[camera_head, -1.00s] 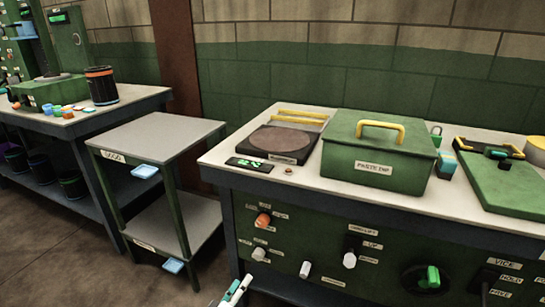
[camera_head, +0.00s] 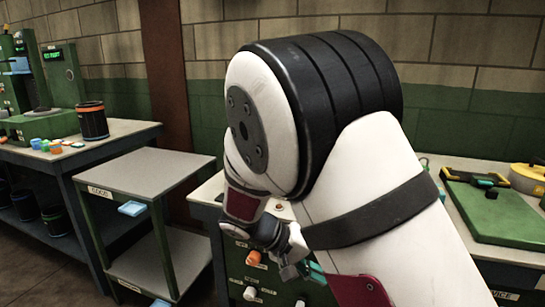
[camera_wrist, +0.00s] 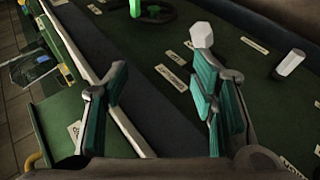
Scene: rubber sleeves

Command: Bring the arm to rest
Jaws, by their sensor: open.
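My arm rises large across the middle and right of the head view. My gripper (camera_wrist: 160,98) is open, with teal finger pads spread apart and nothing seen between them. In the wrist view it hangs in front of the green control panel (camera_wrist: 150,75) of the near bench. A white knob (camera_wrist: 201,36) shows just beyond the right finger; I cannot tell whether they touch. In the head view only a bit of the teal fingers shows low beside my arm, partly hidden.
The near bench carries a green board (camera_head: 500,208) and a yellow round thing (camera_head: 526,176) at right; my arm hides its middle. A two-level stand (camera_head: 150,172) is at left. Behind it, a bench holds a black orange-rimmed container (camera_head: 93,121) and small coloured pieces. A second white knob (camera_wrist: 291,62) protrudes.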

